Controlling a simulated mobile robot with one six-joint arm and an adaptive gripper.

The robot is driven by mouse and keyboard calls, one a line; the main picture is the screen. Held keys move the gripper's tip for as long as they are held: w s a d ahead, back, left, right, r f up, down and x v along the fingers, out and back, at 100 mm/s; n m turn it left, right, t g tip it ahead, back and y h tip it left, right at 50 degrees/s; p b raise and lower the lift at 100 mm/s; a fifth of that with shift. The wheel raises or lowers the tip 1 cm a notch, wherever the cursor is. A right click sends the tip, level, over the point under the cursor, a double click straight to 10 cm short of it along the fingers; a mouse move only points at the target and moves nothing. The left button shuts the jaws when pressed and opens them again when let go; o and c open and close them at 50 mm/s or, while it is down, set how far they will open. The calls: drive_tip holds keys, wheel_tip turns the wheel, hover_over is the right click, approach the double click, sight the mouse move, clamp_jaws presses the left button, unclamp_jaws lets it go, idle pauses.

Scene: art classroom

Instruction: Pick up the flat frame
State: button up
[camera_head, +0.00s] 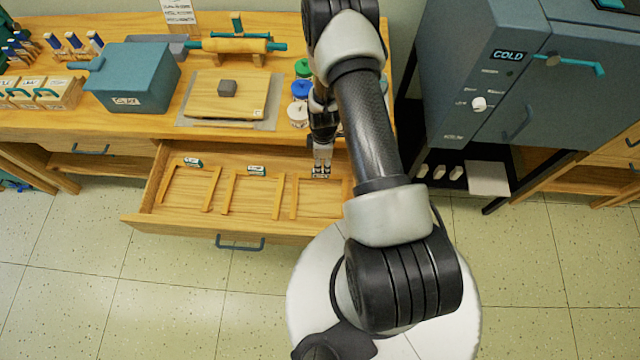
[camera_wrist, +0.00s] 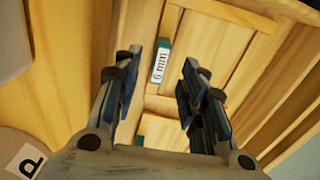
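The open drawer (camera_head: 185,222) holds light wooden frame-like pieces side by side: a left one (camera_head: 210,190), a middle one (camera_head: 277,196) and a right one (camera_head: 295,198). Small teal-and-white labels lie at the left (camera_head: 193,162) and middle (camera_head: 256,170). I cannot tell which piece is the flat frame. My gripper (camera_head: 321,172) is over the back of the drawer, at the right piece. In the wrist view, my gripper (camera_wrist: 158,82) is open, its fingers either side of a label reading "6 mm" (camera_wrist: 160,64). Wooden strips (camera_wrist: 244,58) show beyond; contact is unclear.
The bench above holds a teal box (camera_head: 135,85), a rolling pin (camera_head: 230,45), a board (camera_head: 205,103) with a small grey block, and several capped jars (camera_head: 300,90) close to my arm. A grey kiln-like cabinet (camera_head: 490,75) stands to the right.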

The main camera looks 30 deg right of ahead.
drive_tip(key=f, duration=0.2)
drive_tip(key=f+b, duration=0.1)
drive_tip(key=f, duration=0.1)
drive_tip(key=a+f+b, duration=0.1)
drive_tip(key=f, duration=0.1)
drive_tip(key=shift+w+f, duration=0.15)
drive_tip(key=shift+f, duration=0.2)
drive_tip(key=shift+d, duration=0.1)
drive_tip(key=shift+r, duration=0.1)
drive_tip(key=shift+c, duration=0.5)
clamp_jaws()
